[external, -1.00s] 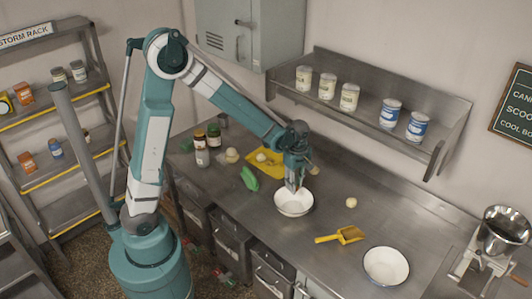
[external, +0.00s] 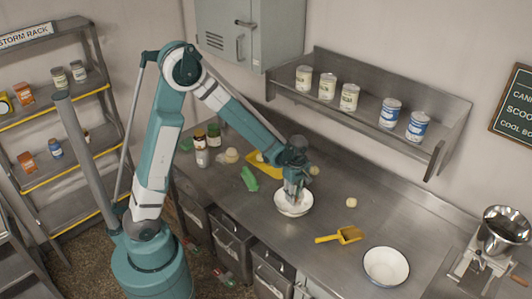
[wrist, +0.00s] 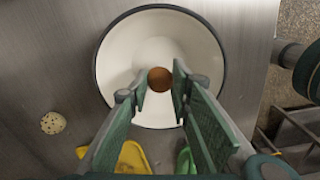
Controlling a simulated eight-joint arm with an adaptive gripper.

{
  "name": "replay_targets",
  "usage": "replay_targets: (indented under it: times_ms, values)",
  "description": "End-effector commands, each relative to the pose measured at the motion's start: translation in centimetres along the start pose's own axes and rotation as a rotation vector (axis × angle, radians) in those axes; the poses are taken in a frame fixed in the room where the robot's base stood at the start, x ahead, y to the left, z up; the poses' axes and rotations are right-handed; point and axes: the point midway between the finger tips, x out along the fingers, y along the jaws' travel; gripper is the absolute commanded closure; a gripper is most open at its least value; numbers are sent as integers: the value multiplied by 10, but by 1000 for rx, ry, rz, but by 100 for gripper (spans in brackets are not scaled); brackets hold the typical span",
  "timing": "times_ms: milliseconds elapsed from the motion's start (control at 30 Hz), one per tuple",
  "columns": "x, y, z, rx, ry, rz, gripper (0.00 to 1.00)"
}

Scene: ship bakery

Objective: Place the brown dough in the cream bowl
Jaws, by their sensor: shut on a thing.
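The cream bowl (external: 283,208) stands on the steel counter under my gripper (external: 293,200). In the wrist view the bowl (wrist: 120,55) has a dark rim and fills the upper middle. The brown dough (wrist: 159,79) is a small round ball between the tips of my gripper (wrist: 160,92). My gripper is shut on it, with the fingertips over the bowl's inside. In the external view the dough is hidden by the fingers. I cannot tell whether the dough touches the bowl's bottom.
A second, blue-rimmed white bowl (external: 386,266) stands to the right. A yellow scoop (external: 340,236) and a pale dough ball (external: 351,202) lie between. A green scoop (external: 249,179), a yellow tray (external: 263,160) and jars (external: 201,157) are left. A shelf (external: 366,117) hangs behind.

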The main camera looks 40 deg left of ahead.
Motion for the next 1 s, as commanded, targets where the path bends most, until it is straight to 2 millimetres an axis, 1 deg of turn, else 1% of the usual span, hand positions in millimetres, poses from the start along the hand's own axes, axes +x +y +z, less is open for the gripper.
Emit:
replay_targets:
  times_ms: [400, 433, 533, 1000]
  values:
    - [2, 0, 0, 0, 0, 0, 88]
    - [2, 0, 0, 0, 0, 0, 75]
    - [2, 0, 0, 0, 0, 0, 62]
    - [2, 0, 0, 0, 0, 0, 61]
